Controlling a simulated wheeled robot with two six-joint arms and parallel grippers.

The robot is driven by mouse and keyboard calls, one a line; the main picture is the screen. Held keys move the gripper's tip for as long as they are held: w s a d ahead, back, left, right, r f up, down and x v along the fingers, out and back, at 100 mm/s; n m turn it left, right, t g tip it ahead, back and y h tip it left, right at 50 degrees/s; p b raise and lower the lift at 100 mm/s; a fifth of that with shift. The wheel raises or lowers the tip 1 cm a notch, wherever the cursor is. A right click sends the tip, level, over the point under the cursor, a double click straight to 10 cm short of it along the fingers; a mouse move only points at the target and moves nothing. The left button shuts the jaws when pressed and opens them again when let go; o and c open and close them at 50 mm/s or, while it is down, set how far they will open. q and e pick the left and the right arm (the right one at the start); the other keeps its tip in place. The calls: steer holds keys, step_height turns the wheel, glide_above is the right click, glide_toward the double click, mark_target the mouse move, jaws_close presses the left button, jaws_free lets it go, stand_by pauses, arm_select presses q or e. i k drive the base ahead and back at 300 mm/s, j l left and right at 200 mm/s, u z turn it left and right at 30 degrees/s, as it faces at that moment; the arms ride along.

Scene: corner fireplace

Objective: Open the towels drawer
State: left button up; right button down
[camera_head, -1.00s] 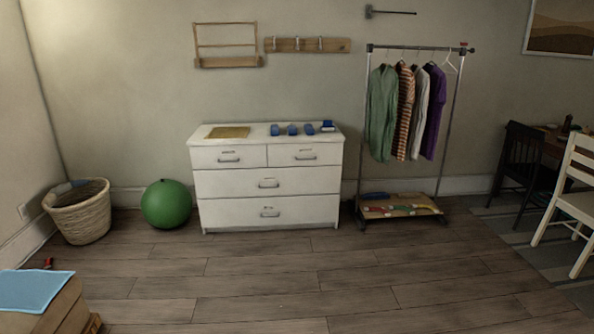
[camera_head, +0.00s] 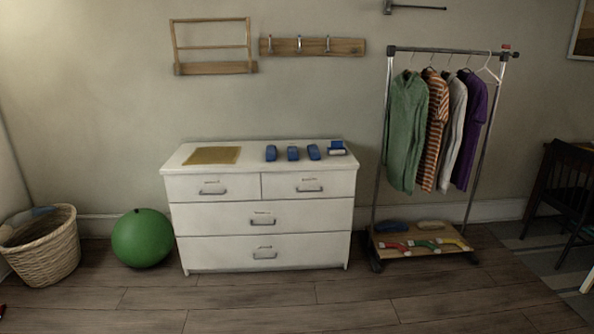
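A white dresser (camera_head: 215,217) stands against the back wall, ahead and a little left of centre. It has two small upper drawers, left (camera_head: 190,186) and right (camera_head: 335,184), a wide middle drawer (camera_head: 215,221) and a wide bottom drawer (camera_head: 215,253). All are shut. Each has a metal handle, with a small label above it too small to read, so I cannot tell which drawer is the towels one. Neither of my grippers is in view.
A yellowish mat (camera_head: 212,155) and several blue rolled items (camera_head: 293,153) lie on the dresser top. A green ball (camera_head: 142,238) and wicker basket (camera_head: 45,250) stand left. A clothes rack (camera_head: 380,150) stands right, with a dark chair (camera_head: 565,190) beyond. The wooden floor (camera_head: 260,305) in front is clear.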

mark_target(317, 214)
steer(key=i, duration=1.7)
